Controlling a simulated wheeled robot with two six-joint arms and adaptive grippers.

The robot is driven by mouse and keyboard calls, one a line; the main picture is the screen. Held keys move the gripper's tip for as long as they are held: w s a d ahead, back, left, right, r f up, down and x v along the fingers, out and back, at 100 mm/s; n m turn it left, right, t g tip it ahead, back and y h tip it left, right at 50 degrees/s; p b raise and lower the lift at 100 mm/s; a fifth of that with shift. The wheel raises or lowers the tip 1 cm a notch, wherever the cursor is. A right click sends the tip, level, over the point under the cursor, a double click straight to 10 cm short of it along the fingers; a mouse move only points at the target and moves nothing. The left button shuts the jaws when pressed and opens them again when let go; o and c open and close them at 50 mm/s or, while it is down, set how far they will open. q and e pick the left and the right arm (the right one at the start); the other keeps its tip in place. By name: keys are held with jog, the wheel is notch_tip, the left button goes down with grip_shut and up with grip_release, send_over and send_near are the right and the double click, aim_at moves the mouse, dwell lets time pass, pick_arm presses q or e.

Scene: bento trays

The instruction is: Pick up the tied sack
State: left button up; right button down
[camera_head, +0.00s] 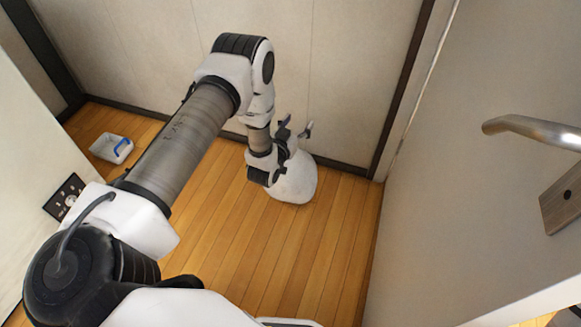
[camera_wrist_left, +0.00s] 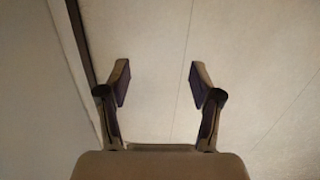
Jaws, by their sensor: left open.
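The tied sack (camera_head: 295,182) is a white, rounded bag on the wooden floor near the back wall, in the head view. Its upper part is partly hidden behind my left gripper (camera_head: 295,130). The gripper is open, with its fingers pointing toward the wall, and it appears above or in front of the sack; I cannot tell whether they touch. In the left wrist view my left gripper (camera_wrist_left: 160,82) has its two fingers wide apart with nothing between them, only the pale wall behind. The sack does not show there. My right gripper is not in view.
A door with a metal handle (camera_head: 535,130) is at the right. A white panel with a black socket plate (camera_head: 65,196) is at the left. The floor around the sack is clear.

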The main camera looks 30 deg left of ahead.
pick_arm(q)
jog(key=a+f+b, duration=0.2)
jog(key=f+b, duration=0.4)
jog(key=f, duration=0.1)
jog(key=a+f+y+b, duration=0.1)
jog(key=a+f+b, duration=0.1)
jog(key=f+b, duration=0.5)
jog(key=a+f+n+y+b, duration=0.1)
jog(key=a+f+b, duration=0.1)
jog(key=f+b, duration=0.5)
jog(key=shift+w+a+f+t, duration=0.15)
jog(key=shift+f, duration=0.3)
jog(key=shift+w+a+f+t, duration=0.15)
jog(key=shift+f, duration=0.3)
jog(key=b+x, duration=0.1)
jog(key=x, duration=0.1)
jog(key=b+x, duration=0.4)
jog(key=x, duration=0.1)
jog(key=shift+d+r, duration=0.1)
jog(key=shift+d, duration=0.2)
jog(key=shift+w+a+r, duration=0.1)
jog(key=shift+w, duration=0.3)
jog(key=shift+r, duration=0.15)
grip_shut()
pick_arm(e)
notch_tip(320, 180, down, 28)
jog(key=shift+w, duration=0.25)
